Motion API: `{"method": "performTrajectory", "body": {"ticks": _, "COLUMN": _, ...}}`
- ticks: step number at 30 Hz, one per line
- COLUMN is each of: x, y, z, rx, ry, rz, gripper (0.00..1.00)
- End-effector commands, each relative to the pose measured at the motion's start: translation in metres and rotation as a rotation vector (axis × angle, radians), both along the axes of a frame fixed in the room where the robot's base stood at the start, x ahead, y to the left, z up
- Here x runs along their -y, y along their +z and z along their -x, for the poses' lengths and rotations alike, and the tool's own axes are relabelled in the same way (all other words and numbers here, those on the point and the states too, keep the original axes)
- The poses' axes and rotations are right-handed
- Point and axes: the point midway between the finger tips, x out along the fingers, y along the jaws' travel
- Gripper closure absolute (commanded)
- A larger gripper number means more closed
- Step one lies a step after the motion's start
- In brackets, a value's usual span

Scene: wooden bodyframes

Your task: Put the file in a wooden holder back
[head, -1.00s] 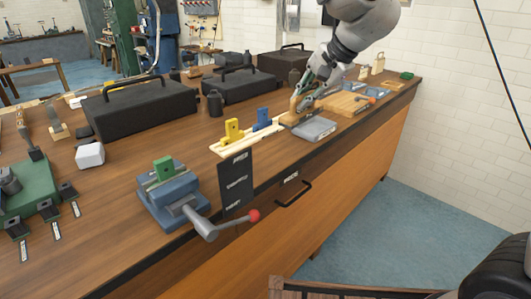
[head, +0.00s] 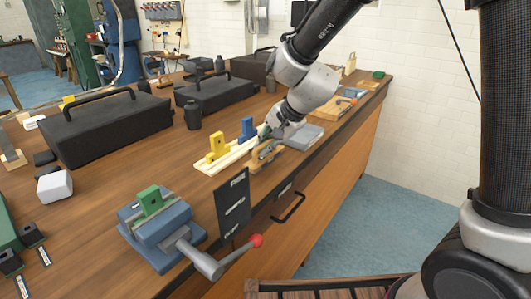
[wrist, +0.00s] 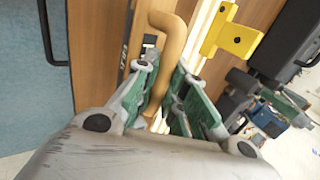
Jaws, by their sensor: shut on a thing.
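My gripper (head: 266,134) is shut on the file in its wooden holder (head: 263,156), a tan wooden piece low at the bench top. In the wrist view the holder's curved tan handle (wrist: 172,38) passes between the green fingers of my gripper (wrist: 164,85). In the head view the holder is beside the right side of the pale wooden strips (head: 232,160), which carry a yellow block (head: 217,146) and a blue block (head: 248,128). I cannot tell whether it touches the bench. My fingers hide part of it.
A blue vise (head: 160,228) with a red-tipped lever and a black label panel (head: 233,205) stand at the front. A grey flat box (head: 303,137) lies right of my gripper. Black cases (head: 108,128) line the back. The bench's front edge is close.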

Motion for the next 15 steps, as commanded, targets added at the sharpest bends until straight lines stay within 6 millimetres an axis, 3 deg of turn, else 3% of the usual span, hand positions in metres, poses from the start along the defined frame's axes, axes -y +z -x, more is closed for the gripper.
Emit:
{"method": "performTrajectory", "body": {"ticks": 6, "x": 0.001, "y": -0.027, "z": 0.0, "rx": -0.001, "ry": -0.002, "rz": 0.001, "gripper": 1.0}}
{"method": "performTrajectory", "body": {"ticks": 15, "x": 0.0, "y": -0.028, "z": 0.0, "rx": 0.0, "ry": -0.001, "rz": 0.0, "gripper": 1.0}}
